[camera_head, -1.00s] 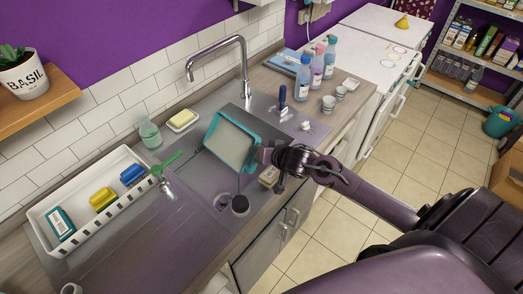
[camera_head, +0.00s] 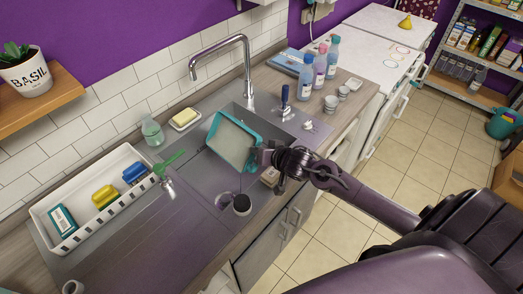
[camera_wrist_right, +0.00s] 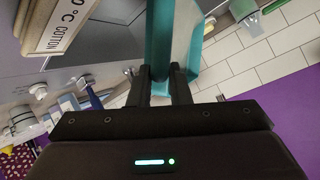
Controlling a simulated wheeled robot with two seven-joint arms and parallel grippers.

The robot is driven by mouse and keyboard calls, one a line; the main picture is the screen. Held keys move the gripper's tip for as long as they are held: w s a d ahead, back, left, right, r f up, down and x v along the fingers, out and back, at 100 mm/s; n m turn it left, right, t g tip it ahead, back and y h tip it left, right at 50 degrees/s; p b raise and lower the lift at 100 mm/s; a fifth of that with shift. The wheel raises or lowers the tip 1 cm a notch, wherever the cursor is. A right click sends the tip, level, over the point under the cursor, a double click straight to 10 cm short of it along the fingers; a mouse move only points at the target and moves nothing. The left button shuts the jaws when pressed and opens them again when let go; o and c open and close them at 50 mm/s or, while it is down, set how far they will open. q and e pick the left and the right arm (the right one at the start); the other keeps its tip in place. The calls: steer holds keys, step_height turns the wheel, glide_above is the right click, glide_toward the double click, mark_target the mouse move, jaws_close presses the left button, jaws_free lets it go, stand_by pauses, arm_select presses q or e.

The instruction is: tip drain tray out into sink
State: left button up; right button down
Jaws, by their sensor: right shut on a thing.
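The drain tray (camera_head: 233,141) is teal-rimmed with a pale inside. It is tilted steeply over the sink (camera_head: 208,172), its inside facing the camera. My right gripper (camera_head: 262,155) is shut on its right edge. In the right wrist view the fingers (camera_wrist_right: 162,78) pinch the teal tray (camera_wrist_right: 176,35). The tray hides part of the basin. I cannot see any liquid leaving the tray. My left gripper does not show.
A chrome tap (camera_head: 222,46) arches behind the tray. A white basket (camera_head: 85,205) with sponges stands at left, a soap dish (camera_head: 185,119) at the back. Several bottles (camera_head: 318,66) and small cups (camera_head: 337,96) stand right. A dark-topped jar (camera_head: 241,204) is near the front edge.

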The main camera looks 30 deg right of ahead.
steer(key=shift+s+a+r, duration=0.1)
steer(key=shift+a+r, duration=0.05)
steer(key=shift+a, duration=0.15)
stand_by(0.5)
steer(key=shift+a+r+n+h, duration=0.1)
steer(key=shift+a+n+h, duration=0.2)
steer(key=shift+h, duration=0.1)
steer(key=shift+s+a+b, duration=0.1)
steer(key=shift+a+b, duration=0.15)
steer(key=shift+b, duration=0.05)
stand_by(0.3)
stand_by(0.4)
